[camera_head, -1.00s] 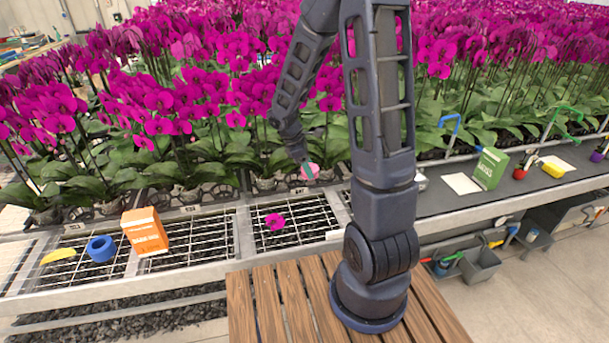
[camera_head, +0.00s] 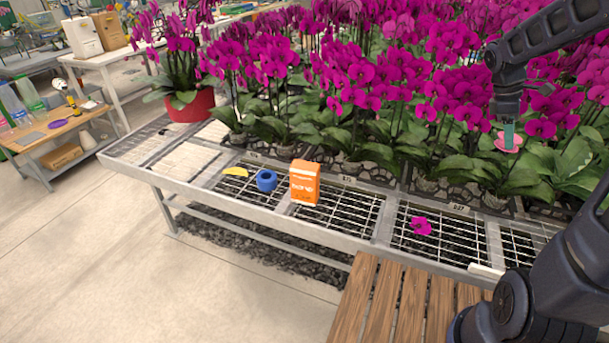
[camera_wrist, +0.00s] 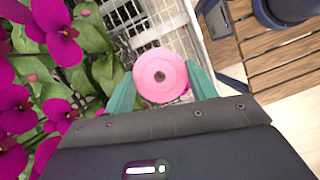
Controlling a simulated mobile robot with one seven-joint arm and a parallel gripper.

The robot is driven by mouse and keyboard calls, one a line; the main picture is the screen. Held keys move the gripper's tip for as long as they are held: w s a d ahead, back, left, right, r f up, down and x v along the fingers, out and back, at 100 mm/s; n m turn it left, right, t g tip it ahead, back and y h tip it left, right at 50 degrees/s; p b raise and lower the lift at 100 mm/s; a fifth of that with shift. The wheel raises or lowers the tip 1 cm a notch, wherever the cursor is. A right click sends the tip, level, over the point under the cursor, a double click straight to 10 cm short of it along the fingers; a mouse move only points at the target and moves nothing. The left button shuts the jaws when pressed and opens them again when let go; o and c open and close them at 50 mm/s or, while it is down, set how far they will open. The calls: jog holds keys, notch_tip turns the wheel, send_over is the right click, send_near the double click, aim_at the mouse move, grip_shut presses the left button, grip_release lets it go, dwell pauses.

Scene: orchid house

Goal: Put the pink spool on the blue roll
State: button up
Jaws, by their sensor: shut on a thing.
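The pink spool (camera_wrist: 160,76) is held between the two teal fingers of my gripper (camera_wrist: 162,88) in the wrist view, its round end facing the camera. In the head view the spool (camera_head: 508,144) shows at the right, at the tip of my gripper (camera_head: 508,136), raised in front of the orchid leaves. The blue roll (camera_head: 266,181) stands on the metal grid bench at the left, apart from my gripper. Its top with the dark hole is clear.
An orange box (camera_head: 305,183) stands right of the roll, between it and my gripper. A yellow curved object (camera_head: 235,171) lies left of the roll. A fallen magenta flower (camera_head: 421,226) lies on the grid. Dense orchids (camera_head: 380,90) line the back, and a red pot (camera_head: 190,106) stands at the far left.

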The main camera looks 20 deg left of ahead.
notch_tip(320, 180, up, 13)
jog(key=w+a+r+n+t, duration=0.2)
jog(key=w+a+n, duration=0.25)
jog(key=a, duration=0.75)
jog(key=w+a+r+n+t, duration=0.1)
jog(key=w+a+n, duration=0.4)
jog(key=a, duration=0.7)
jog(key=n+t+y, duration=0.2)
jog(key=n+y, duration=0.3)
jog(key=n, duration=0.8)
send_over(267, 174)
jog(key=s, duration=0.2)
notch_tip(267, 174, down, 28)
jog(key=shift+t, duration=0.3)
jog(key=f, duration=2)
jog(key=shift+w+d+f, duration=0.15)
jog(key=shift+w+f, duration=0.05)
jog(key=shift+f, duration=0.1)
jog(key=shift+f, duration=0.15)
